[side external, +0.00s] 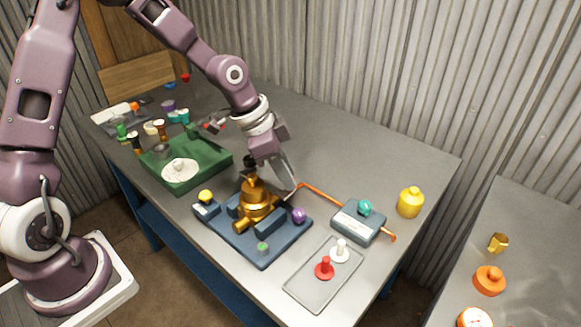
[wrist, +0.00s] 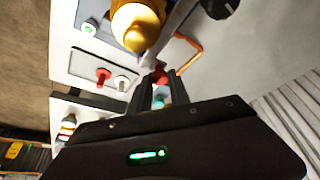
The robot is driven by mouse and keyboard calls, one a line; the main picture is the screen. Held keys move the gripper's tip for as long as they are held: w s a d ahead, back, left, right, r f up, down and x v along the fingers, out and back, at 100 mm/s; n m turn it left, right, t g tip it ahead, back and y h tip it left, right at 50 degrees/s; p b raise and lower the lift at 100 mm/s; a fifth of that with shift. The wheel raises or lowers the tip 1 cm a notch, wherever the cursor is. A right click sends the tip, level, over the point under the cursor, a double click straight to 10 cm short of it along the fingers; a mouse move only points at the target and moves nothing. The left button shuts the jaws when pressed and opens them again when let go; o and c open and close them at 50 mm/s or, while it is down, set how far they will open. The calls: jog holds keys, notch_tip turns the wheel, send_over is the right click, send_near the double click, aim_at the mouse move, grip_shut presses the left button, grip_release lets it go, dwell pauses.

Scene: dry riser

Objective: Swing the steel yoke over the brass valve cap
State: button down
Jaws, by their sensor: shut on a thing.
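The brass valve (side external: 256,200) stands upright on a blue base plate (side external: 268,252), with its rounded cap at the top. In the wrist view the brass cap (wrist: 135,22) is at the top edge. The steel yoke (wrist: 178,32) shows there as a pale grey bar close beside the cap, on its right. My gripper (wrist: 160,85) is shut on the yoke's near end, beside the valve; a red part shows between the fingers. In the side view my gripper (side external: 284,178) is just right of the cap, and the yoke is hard to tell from the fingers.
A copper tube (side external: 345,208) runs right past a grey box with a teal knob (side external: 364,207). A tray (side external: 300,290) holds red and white pegs. A purple knob (side external: 299,215) is near the valve. A green case (side external: 210,155) lies left.

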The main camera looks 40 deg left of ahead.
jog(key=shift+s+m, duration=0.3)
jog(key=shift+s, duration=0.1)
jog(key=c, duration=1.2)
grip_release()
jog(key=shift+c, duration=0.2)
jog(key=v, duration=0.7)
jog(key=shift+a, duration=0.1)
